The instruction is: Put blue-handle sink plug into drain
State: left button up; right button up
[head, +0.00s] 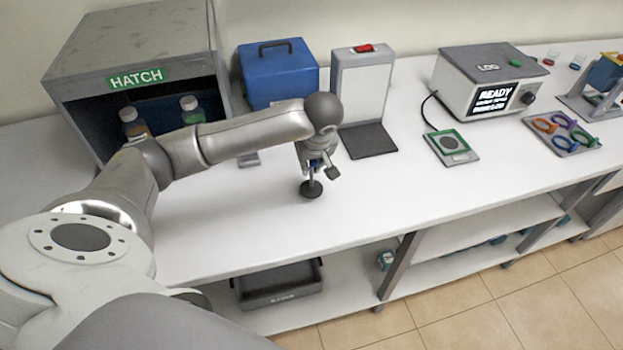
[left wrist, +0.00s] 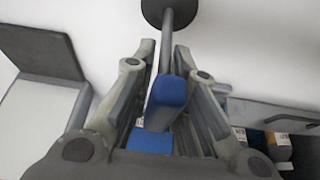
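The sink plug has a blue handle (left wrist: 168,97), a thin grey stem and a dark round disc. In the head view its disc (head: 311,189) is at the counter, below my left gripper (head: 318,170); I cannot tell whether it touches the surface. In the left wrist view my left gripper (left wrist: 166,60) has one finger on each side of the blue handle and appears shut on it. The stem and disc extend beyond the fingertips. In the head view the gripper hides most of the handle. No drain shows clearly. My right gripper is not in view.
The hatch cabinet (head: 135,75) with bottles stands left, a blue box (head: 278,72) and a white panel with dark base (head: 370,141) behind the gripper. A READY device (head: 487,80) and colored rings (head: 563,133) are right. The front counter is clear; a dark tray (head: 277,293) sits below.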

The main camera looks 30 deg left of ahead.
pick_arm(q)
grip_shut()
jog(key=shift+r, duration=0.1)
dwell(0.3)
jog(key=shift+w+r+b, duration=0.1)
jog(key=shift+r+b, duration=0.7)
jog(key=s+d+r+b, duration=0.1)
jog(key=s+d+r, duration=0.6)
jog(key=s+r, duration=0.4)
jog(key=shift+s+d, duration=0.2)
jog(key=shift+s, duration=0.35)
